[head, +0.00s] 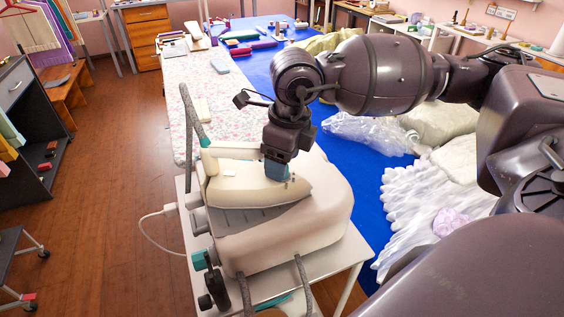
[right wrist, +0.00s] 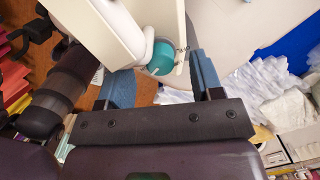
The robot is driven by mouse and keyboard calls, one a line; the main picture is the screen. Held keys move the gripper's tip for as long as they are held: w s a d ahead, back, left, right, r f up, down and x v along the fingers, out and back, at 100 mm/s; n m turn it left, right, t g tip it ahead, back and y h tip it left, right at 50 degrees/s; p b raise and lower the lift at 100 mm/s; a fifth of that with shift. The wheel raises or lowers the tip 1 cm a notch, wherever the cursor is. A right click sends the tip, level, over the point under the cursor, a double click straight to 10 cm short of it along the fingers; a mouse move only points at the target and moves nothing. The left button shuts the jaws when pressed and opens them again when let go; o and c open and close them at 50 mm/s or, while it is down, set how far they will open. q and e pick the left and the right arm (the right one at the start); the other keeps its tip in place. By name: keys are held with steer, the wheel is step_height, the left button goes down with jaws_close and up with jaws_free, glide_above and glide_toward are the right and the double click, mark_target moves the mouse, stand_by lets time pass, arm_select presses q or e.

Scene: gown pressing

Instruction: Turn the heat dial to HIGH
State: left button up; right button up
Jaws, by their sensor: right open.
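The cream press (head: 285,235) stands on a small white table at the centre of the head view. My right gripper (head: 278,172) points down over the top of the press, one blue-grey finger showing. In the right wrist view my right gripper (right wrist: 163,85) is open. A round teal knob (right wrist: 160,58) with a pale collar shows between and just beyond its fingers; I cannot tell if they touch it. It may be the heat dial; its markings are not readable. In the head view the arm hides that spot. My left gripper is not in view.
A teal part (head: 199,261) and dark fittings sit at the press's lower left side. Grey hoses (head: 190,120) rise behind and hang in front. A blue-covered table (head: 372,225) with white ruffled fabric (head: 425,200) lies right. The wooden floor (head: 120,190) at left is open.

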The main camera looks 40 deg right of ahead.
step_height(320, 180, up, 9)
steer(key=s, duration=0.1)
steer(key=shift+d+r, duration=0.15)
steer(key=shift+d, duration=0.15)
stand_by(0.6)
